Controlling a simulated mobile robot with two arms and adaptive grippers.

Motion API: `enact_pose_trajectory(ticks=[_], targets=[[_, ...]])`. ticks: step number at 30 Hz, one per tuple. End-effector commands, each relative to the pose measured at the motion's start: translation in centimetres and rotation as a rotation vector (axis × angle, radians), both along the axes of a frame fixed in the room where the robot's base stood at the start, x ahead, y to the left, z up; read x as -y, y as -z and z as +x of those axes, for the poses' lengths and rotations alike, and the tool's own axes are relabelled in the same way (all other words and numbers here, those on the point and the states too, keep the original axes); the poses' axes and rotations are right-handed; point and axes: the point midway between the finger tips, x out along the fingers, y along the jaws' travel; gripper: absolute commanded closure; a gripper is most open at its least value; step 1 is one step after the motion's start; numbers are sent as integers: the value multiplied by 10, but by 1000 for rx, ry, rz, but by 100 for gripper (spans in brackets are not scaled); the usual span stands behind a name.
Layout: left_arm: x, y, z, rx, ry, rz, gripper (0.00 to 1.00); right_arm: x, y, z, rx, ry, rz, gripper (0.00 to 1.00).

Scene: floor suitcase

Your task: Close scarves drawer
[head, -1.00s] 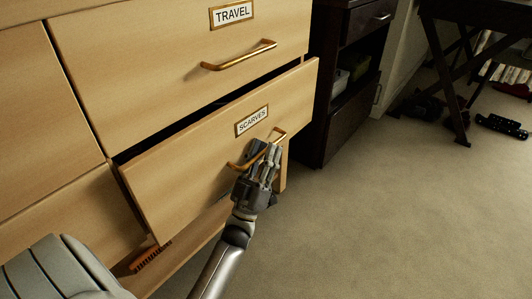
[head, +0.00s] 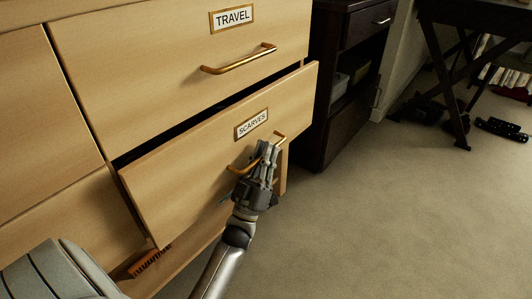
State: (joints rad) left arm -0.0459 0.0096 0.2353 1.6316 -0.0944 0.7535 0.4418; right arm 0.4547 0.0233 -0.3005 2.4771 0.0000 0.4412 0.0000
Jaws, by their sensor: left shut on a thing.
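The scarves drawer (head: 190,180) is a light wood drawer with a label reading SCARVES (head: 251,124). It stands part way out of the dresser, with a dark gap along its top edge. Its brass handle (head: 278,138) is on the front. My left gripper (head: 262,162) is at the middle of this handle and shut on it, covering part of the bar. My right gripper is not in view.
The drawer labelled TRAVEL (head: 150,60) above is shut. A brush (head: 150,262) with reddish bristles shows below the scarves drawer. A dark cabinet (head: 345,90) stands to the right. A dark-legged table (head: 460,70) stands farther back.

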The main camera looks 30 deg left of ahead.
Motion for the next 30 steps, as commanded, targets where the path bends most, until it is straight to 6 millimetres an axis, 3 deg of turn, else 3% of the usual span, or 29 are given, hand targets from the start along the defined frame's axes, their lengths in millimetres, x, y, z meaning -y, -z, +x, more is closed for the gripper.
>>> enact_pose_trajectory(ticks=[9,17,18,22,30], targets=[[-44,0,3,-2,-4,0,100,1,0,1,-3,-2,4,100],[-47,0,3,-3,-7,-3,100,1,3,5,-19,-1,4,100],[-47,0,3,-2,-8,-3,85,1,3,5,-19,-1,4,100],[-46,0,3,-2,-7,-3,68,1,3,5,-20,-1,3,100],[-45,0,3,-1,-6,-3,68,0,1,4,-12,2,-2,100]])
